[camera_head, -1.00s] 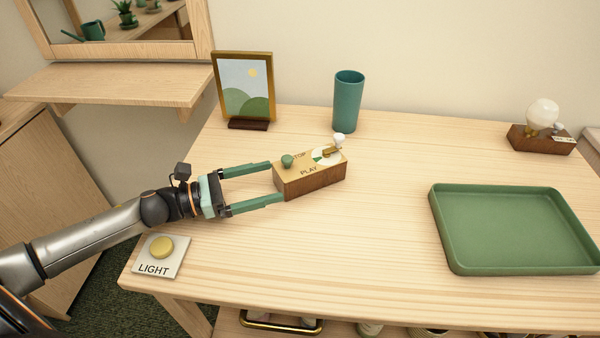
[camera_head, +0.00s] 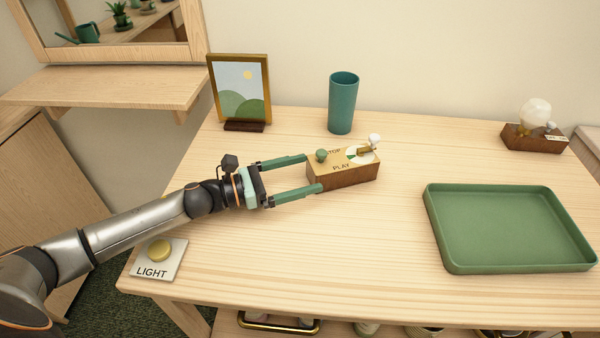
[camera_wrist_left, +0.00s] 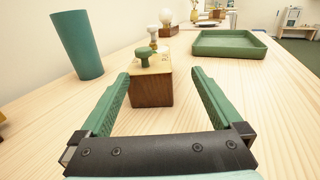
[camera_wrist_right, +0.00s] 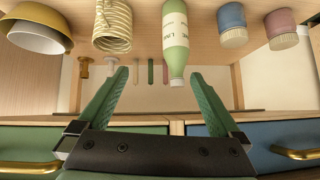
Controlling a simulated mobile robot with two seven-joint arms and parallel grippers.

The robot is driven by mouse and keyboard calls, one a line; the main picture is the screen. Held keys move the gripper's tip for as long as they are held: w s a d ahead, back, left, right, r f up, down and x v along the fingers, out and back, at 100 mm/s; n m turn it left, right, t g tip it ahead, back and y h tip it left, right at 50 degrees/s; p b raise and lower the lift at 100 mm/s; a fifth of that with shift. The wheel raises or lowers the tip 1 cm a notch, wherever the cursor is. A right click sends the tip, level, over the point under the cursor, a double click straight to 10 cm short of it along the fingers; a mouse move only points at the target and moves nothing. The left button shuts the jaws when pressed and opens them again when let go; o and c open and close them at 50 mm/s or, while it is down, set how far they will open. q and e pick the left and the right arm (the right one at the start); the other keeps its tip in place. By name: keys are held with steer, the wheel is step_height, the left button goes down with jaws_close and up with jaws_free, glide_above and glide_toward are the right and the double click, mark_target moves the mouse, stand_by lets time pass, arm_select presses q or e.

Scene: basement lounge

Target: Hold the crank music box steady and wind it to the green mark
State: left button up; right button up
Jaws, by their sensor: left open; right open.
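The crank music box (camera_head: 344,175) is a small wooden block on the table, its top marked STOP and PLAY. On top are a green knob (camera_head: 321,155), a white dial with a green part (camera_head: 358,154), and a crank with a white knob (camera_head: 374,140). My left gripper (camera_head: 311,172) is open at the box's left end, its fingertips just reaching that end. In the left wrist view the box (camera_wrist_left: 152,88) stands centred between the open fingers, with gaps on both sides. My right gripper (camera_wrist_right: 160,80) is open and empty, facing a shelf below; it is not in the head view.
A green tray (camera_head: 436,225) is at right, a teal cup (camera_head: 343,103) and picture frame (camera_head: 240,93) behind, a bulb lamp (camera_head: 535,138) at back right. A LIGHT button (camera_head: 158,251) is at front left.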

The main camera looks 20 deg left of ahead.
arm_select(q)
jaws_close()
stand_by(0.8)
steer(key=c, duration=1.5)
jaws_free()
steer(key=shift+c, duration=0.2)
steer(key=o, duration=1.5)
steer(key=shift+o, duration=0.2)
steer(key=shift+a, duration=0.1)
